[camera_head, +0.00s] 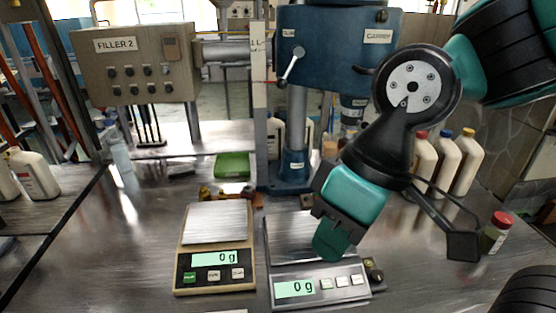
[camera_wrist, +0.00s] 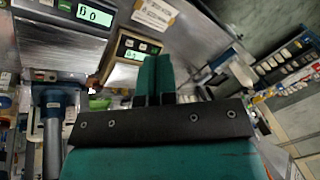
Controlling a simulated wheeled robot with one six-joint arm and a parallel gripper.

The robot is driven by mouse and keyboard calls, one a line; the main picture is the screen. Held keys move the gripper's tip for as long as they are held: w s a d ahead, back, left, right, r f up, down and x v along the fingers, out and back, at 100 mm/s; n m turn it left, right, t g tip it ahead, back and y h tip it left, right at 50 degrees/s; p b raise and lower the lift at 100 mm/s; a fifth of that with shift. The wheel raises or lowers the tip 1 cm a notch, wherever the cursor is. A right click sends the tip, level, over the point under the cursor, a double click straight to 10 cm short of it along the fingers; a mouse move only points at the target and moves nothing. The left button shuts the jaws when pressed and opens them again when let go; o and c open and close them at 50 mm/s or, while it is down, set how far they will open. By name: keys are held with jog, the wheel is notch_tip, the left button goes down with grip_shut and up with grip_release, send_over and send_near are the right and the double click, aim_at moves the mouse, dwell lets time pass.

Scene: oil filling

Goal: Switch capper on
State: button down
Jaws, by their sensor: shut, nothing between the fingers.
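The capper (camera_head: 330,40) is a blue machine with a "CAPPER" label, a silver lever at its left and a grey column on a blue foot. I cannot make out its switch for certain. In the wrist view, a blue and grey column (camera_wrist: 52,130) at lower left looks like part of it. My gripper (camera_head: 330,245) has teal fingers and hangs over the right scale, in front of and right of the capper's foot. In the wrist view my gripper (camera_wrist: 153,75) shows its fingers together with nothing between them.
The left scale (camera_head: 215,270) and right scale (camera_head: 320,290) both read 0 g. A small dark box (camera_head: 373,270) sits beside the right scale. White bottles (camera_head: 443,160) and a red-capped jar (camera_head: 496,233) stand at right. The Filler 2 box (camera_head: 135,65) is at left.

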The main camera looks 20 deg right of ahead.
jog(key=w+d+f+m+t+h+b, duration=0.1)
jog(key=w+d+f+m+b, duration=0.15)
jog(key=w+m, duration=0.85)
jog(key=m+h+b, duration=0.4)
jog(key=m+b, duration=0.2)
jog(key=m, duration=1)
send_over(316, 194)
jog(key=s, duration=0.3)
notch_tip(316, 194, down, 13)
jog(key=shift+w+a+t, duration=0.2)
jog(key=shift+a+t, duration=0.05)
jog(key=shift+t, duration=0.15)
jog(key=f, duration=0.4)
jog(key=w+f+p, duration=0.1)
jog(key=f, duration=0.4)
jog(key=w+f+p, duration=0.1)
jog(key=f, duration=0.3)
jog(key=shift+d+f, duration=0.2)
jog(key=shift+f, duration=0.2)
